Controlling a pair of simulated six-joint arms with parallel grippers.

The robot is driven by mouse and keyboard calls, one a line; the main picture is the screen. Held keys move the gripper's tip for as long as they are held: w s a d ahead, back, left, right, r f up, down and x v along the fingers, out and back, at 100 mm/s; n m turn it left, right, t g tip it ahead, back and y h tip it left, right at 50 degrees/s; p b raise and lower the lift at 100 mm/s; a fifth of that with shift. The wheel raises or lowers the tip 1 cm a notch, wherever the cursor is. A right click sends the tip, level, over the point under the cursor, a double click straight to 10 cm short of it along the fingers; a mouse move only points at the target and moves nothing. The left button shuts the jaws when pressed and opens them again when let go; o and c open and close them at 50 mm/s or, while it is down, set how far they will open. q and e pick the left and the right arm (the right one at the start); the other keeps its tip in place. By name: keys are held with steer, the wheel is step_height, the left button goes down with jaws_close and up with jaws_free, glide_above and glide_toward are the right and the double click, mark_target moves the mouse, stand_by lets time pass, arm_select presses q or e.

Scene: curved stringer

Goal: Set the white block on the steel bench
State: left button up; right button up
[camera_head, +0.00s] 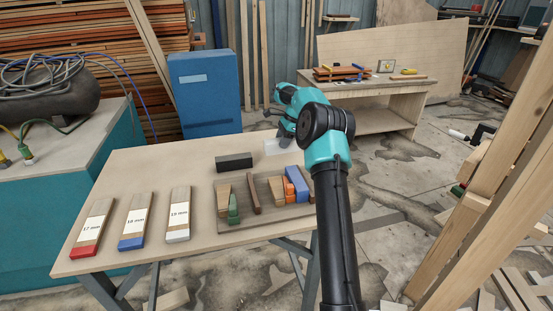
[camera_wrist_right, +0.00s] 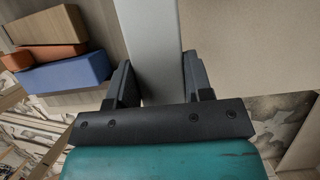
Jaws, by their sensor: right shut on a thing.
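My right gripper (camera_wrist_right: 155,85) is shut on a long pale grey-white block, the white block (camera_wrist_right: 153,45), which runs away from the jaws in the right wrist view. In the head view, my right arm hides most of the gripper, and a pale piece (camera_head: 276,147) shows just left of it, over the far right of the table. The pale-topped table (camera_head: 140,175) has grey-blue legs; I cannot tell whether it is the steel bench. My left gripper is not in view.
A dark block (camera_head: 234,161) lies on the table behind a wooden board (camera_head: 262,222) bearing several coloured blocks. Labelled pieces (camera_head: 92,228) lie at the left. Another wooden bench (camera_head: 372,89) with tools stands at the back. The table's back left is clear.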

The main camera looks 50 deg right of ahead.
steer(key=shift+f, duration=0.85)
steer(key=shift+f, duration=2.5)
steer(key=shift+f, duration=0.1)
steer(key=o, duration=1)
steer(key=shift+o, duration=0.2)
steer(key=v, duration=1.2)
steer(key=shift+a, duration=0.1)
